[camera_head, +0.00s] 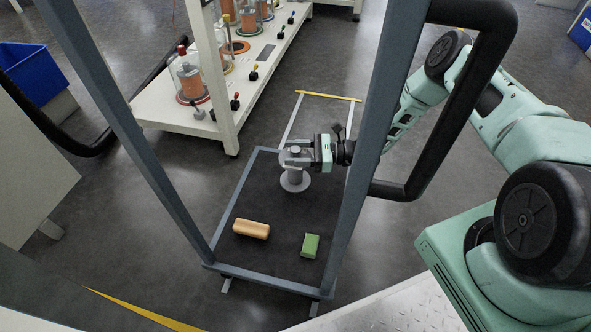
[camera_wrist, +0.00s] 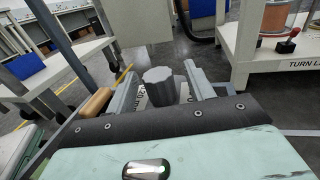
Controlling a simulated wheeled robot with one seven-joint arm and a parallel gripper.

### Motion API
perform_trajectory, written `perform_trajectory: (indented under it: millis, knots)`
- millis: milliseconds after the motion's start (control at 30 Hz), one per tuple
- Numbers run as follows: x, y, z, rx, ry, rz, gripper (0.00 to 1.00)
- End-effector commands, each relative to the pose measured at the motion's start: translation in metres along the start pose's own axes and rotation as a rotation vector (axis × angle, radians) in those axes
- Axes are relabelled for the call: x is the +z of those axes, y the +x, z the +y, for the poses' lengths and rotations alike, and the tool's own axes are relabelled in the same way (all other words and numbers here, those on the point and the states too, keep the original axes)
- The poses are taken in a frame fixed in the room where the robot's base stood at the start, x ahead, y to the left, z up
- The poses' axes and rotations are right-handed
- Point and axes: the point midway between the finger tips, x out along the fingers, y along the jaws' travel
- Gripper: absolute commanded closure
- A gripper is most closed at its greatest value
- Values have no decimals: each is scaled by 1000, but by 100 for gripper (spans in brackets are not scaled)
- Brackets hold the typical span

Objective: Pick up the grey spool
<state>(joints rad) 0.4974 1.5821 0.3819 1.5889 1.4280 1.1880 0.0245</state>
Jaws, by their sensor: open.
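The grey spool (camera_head: 295,181) stands upright on the dark deck (camera_head: 262,195) of a grey-framed cart, its wide round base down. My gripper (camera_head: 294,157) reaches in from the right at the height of the spool's upper part, partly hiding it. In the wrist view the spool (camera_wrist: 161,88) shows between the two open fingers of my gripper (camera_wrist: 162,80), with no clear grip on it. I cannot tell whether a finger touches it.
A tan block (camera_head: 251,229) and a green block (camera_head: 310,245) lie on the deck nearer the front. Grey posts (camera_head: 357,150) rise around the deck, one close to my arm. A white bench (camera_head: 225,100) with jars stands behind left. The deck's left middle is clear.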

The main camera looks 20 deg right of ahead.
Motion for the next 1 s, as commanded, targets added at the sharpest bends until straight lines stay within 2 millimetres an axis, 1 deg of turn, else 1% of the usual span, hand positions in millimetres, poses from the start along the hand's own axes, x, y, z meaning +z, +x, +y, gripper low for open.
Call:
perform_trajectory:
  millis: [33, 67, 100, 167, 200, 233, 267, 467, 567, 667, 900, 1000]
  knots:
    - [0, 0, 0, 0, 0, 0, 47]
    - [0, 0, 0, 0, 0, 0, 50]
    - [0, 0, 0, 0, 0, 0, 61]
    - [0, 0, 0, 0, 0, 0, 78]
    - [0, 0, 0, 0, 0, 0, 89]
    - [0, 0, 0, 0, 0, 0, 97]
    - [0, 0, 0, 0, 0, 0, 100]
    - [1, 0, 0, 0, 0, -1, 100]
    - [4, 0, 0, 0, -1, -2, 100]
    - [17, -1, -1, -1, -1, -3, 100]
    - [67, -1, -1, -1, -1, -3, 100]
    - [83, -1, 0, 0, 0, -2, 100]
